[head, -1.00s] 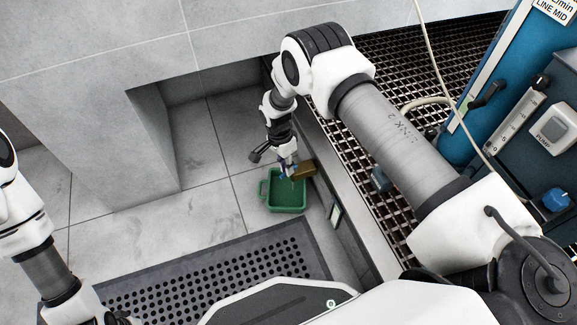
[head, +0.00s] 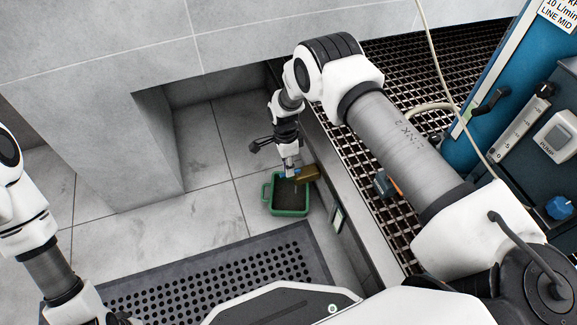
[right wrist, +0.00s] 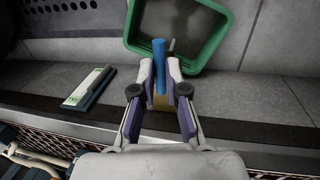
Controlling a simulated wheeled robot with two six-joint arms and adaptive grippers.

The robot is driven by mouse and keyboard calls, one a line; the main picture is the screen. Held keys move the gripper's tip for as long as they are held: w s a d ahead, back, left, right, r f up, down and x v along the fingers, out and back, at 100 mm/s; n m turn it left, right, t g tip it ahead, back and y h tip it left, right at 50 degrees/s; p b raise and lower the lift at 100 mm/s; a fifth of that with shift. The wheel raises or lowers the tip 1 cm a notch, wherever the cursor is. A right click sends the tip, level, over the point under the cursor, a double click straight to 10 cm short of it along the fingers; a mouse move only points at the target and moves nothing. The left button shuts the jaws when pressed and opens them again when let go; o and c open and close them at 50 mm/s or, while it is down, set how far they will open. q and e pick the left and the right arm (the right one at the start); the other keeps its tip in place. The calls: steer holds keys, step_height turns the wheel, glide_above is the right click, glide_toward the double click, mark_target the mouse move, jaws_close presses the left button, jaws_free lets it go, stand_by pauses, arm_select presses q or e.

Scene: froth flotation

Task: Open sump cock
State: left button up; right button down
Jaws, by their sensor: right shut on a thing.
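The sump cock (head: 308,173) is a brass-coloured body on the side of the sill, above a green tub (head: 302,212). Its blue lever (right wrist: 159,66) stands between my right fingers in the right wrist view. My right gripper (head: 290,172) is shut on this lever; it also shows in the right wrist view (right wrist: 160,85). The brass body (right wrist: 161,103) is mostly hidden behind the fingers there. The tub's inside is dark grey, as if holding slurry, and a thin dark stream (right wrist: 172,47) seems to fall into it. My left gripper's fingers are outside the picture.
A blue machine (head: 490,80) with a pump switch stands at right. A tiled wall overhangs behind.

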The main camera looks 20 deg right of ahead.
steer(key=shift+f, duration=0.1)
steer(key=c, duration=1.2)
jaws_free()
step_height(320, 180, up, 12)
steer(key=w, duration=0.2)
steer(key=shift+w, duration=0.15)
steer(key=shift+d, duration=0.1)
